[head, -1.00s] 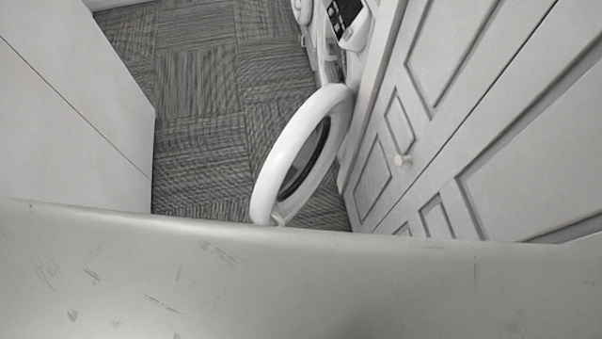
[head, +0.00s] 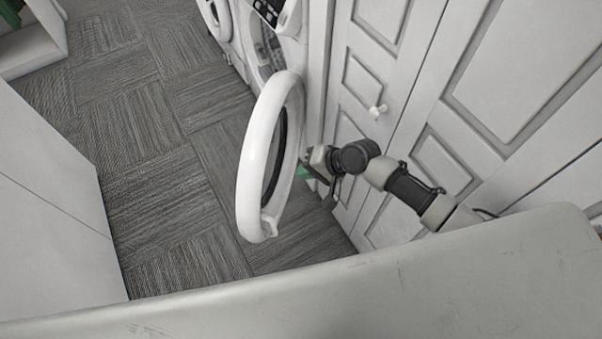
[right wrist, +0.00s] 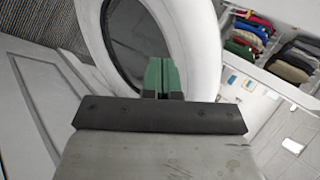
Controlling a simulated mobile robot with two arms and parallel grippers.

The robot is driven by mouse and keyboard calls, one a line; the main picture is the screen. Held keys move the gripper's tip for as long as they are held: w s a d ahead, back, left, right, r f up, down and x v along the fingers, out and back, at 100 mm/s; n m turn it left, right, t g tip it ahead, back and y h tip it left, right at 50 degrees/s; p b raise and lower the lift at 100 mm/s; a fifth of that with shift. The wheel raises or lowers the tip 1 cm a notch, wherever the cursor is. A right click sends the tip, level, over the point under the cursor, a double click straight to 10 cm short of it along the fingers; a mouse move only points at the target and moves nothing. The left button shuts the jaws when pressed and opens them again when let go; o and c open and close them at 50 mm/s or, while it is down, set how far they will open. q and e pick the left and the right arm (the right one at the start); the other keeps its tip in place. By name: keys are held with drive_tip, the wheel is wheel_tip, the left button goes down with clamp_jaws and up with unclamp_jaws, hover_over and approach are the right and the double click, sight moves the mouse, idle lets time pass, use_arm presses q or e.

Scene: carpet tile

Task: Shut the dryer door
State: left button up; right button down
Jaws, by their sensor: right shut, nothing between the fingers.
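The dryer door (head: 257,160) is a round white ring with dark glass, swung wide open from the white dryer (head: 262,48) at the back. In the right wrist view the door ring (right wrist: 200,50) fills the area just beyond my fingers. My right gripper (head: 305,172) is at the right side of the door, between it and the cabinet. Its green fingers (right wrist: 162,76) are together with nothing between them. They overlap the ring in the wrist view; I cannot tell if they touch it. My left gripper is out of view.
White panelled cabinet doors (head: 420,90) with a round knob (head: 377,110) stand along the right. A second white machine (head: 216,20) stands beyond the dryer. A white block (head: 50,190) is at the left. Carpet floor (head: 150,150) between is clear.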

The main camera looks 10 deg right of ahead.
sight(263, 175)
drive_tip(key=b+x, duration=0.2)
drive_tip(key=x, duration=0.1)
drive_tip(key=r+b+x, duration=0.1)
drive_tip(key=b+x, duration=0.2)
drive_tip(key=a+b+x, duration=0.1)
drive_tip(key=b+x, duration=0.1)
drive_tip(key=x, duration=0.1)
drive_tip(key=shift+w+a+f, duration=0.15)
drive_tip(key=shift+w+a, duration=0.15)
drive_tip(key=shift+w, duration=0.1)
drive_tip(key=shift+w+a+b, duration=0.2)
drive_tip(key=shift+a+b, duration=0.15)
drive_tip(key=shift+a, duration=0.1)
drive_tip(key=shift+r, duration=0.2)
